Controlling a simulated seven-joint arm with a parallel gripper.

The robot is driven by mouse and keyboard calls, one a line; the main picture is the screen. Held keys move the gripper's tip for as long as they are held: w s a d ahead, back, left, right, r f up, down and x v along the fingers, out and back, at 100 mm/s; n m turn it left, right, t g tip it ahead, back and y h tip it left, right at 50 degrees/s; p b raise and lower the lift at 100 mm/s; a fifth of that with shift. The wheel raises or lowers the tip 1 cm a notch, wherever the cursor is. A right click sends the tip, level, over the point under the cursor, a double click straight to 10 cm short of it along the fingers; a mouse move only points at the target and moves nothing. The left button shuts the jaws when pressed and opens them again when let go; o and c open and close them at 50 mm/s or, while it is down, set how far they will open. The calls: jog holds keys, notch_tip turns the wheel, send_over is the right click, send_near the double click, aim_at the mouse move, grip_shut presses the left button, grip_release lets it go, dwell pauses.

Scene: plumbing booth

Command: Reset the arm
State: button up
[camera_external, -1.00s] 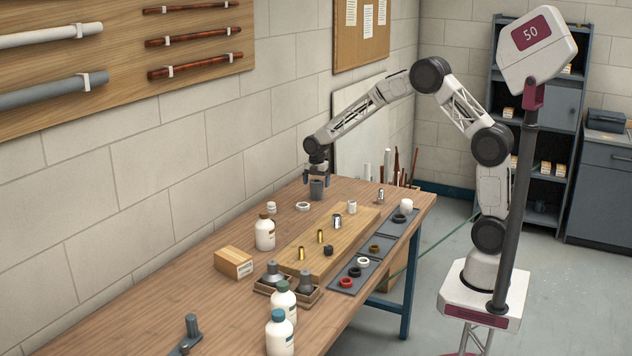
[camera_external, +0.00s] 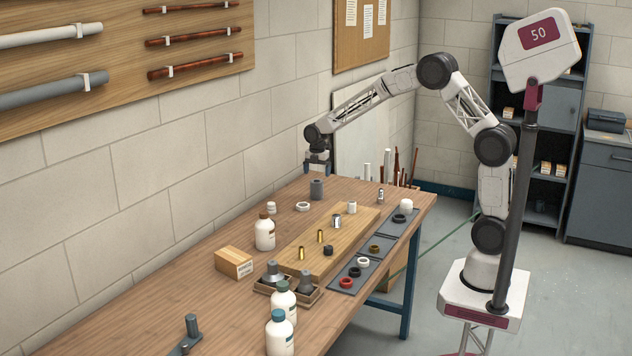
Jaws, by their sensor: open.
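My gripper (camera_external: 317,170) is at the far end of the wooden table (camera_external: 205,290), with its fingers pointing down. It is open and empty. Just below it a dark grey cylinder (camera_external: 317,189) stands upright on the table, apart from the fingers. My arm reaches from its base at the right, up and over to the table's far left edge.
A wooden board (camera_external: 300,262) holds brass and dark fittings. Dark trays (camera_external: 347,278) with rings lie along the right edge. White bottles (camera_external: 265,233), a cardboard box (camera_external: 234,263) and a white ring (camera_external: 303,206) stand around. The block wall is close behind my gripper.

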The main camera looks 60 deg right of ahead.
jog(key=s+a+r+m+t, duration=0.1)
jog(key=s+a+r+m, duration=0.3)
jog(key=s+r, duration=0.6)
jog(key=s+a+r+m, duration=0.1)
jog(key=s+r+m, duration=0.4)
jog(key=s, duration=0.8)
jog(key=s+a+m+t, duration=0.1)
jog(key=s+a+m, duration=0.2)
jog(key=s+m, duration=0.7)
jog(key=s, duration=1.9)
jog(key=shift+m+t, duration=0.3)
jog(key=shift+a, duration=0.1)
jog(key=shift+c, duration=0.5)
